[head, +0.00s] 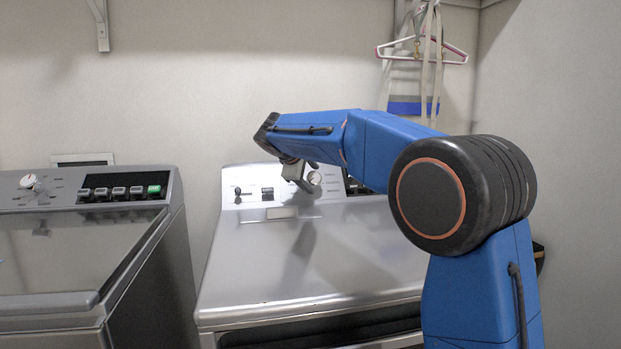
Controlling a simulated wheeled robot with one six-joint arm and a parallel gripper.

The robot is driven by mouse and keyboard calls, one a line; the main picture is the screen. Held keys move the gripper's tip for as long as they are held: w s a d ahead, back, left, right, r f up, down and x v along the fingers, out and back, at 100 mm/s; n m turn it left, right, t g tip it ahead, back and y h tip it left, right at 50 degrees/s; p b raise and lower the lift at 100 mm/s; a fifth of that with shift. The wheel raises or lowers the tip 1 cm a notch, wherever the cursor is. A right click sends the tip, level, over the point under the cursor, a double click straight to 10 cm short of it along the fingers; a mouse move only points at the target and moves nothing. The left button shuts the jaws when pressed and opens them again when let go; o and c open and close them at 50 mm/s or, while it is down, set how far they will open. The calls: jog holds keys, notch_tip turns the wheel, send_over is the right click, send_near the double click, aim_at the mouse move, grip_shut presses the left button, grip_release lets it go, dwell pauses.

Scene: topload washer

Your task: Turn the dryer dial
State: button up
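The dryer (285,258) is the grey machine in the middle, with a light control panel along its back. A round, pale dial (315,177) sits on that panel, partly beside and behind my gripper. My gripper (308,184) is at the end of the blue arm, pointing down toward the panel next to the dial. The fingers are small and partly hidden by the arm's end. I cannot tell whether they touch the dial or whether they are open or shut.
A topload washer (75,255) with its lid down stands at the left, with its own dial (30,181) and several buttons. A dark knob (238,191) and a switch (267,193) are left of my gripper. Pink-and-white hangers (440,58) hang at the upper right.

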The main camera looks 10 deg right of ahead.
jog(key=v, duration=1.7)
jog(key=shift+a, duration=0.15)
jog(key=shift+s, duration=0.1)
